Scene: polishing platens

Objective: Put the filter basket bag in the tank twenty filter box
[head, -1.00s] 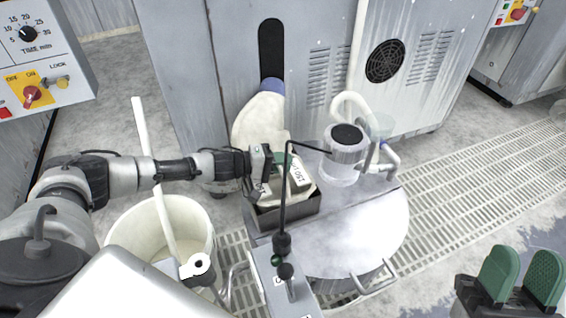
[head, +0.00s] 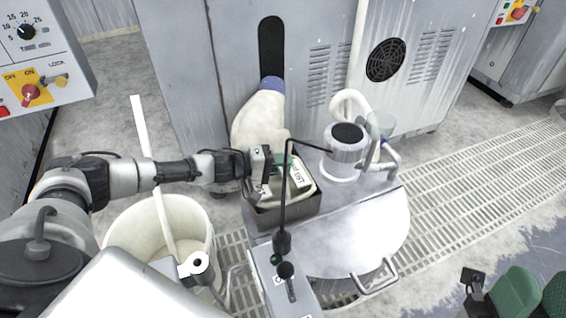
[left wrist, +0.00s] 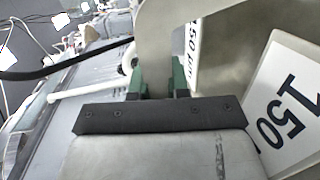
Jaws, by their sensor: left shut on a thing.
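The filter basket bag (head: 306,190) is cream, with a white label marked 150. It sits at the mouth of the grey metal filter box (head: 262,217) on the tank (head: 360,235), its lower part hidden by the box walls. How deep it sits I cannot tell. My left gripper (head: 278,162) is shut on the bag's upper edge, with green fingers. The left wrist view shows the bag (left wrist: 220,60) and its 150 labels close up, between and beside the fingers. My right gripper (head: 530,292) is open and empty at the lower right, partly cut off by the frame.
A thin black rod and cable (head: 284,195) rise in front of the bag. A white pump head (head: 345,145) stands behind right on the tank lid. A cream bucket (head: 205,225) with a white pipe stands left.

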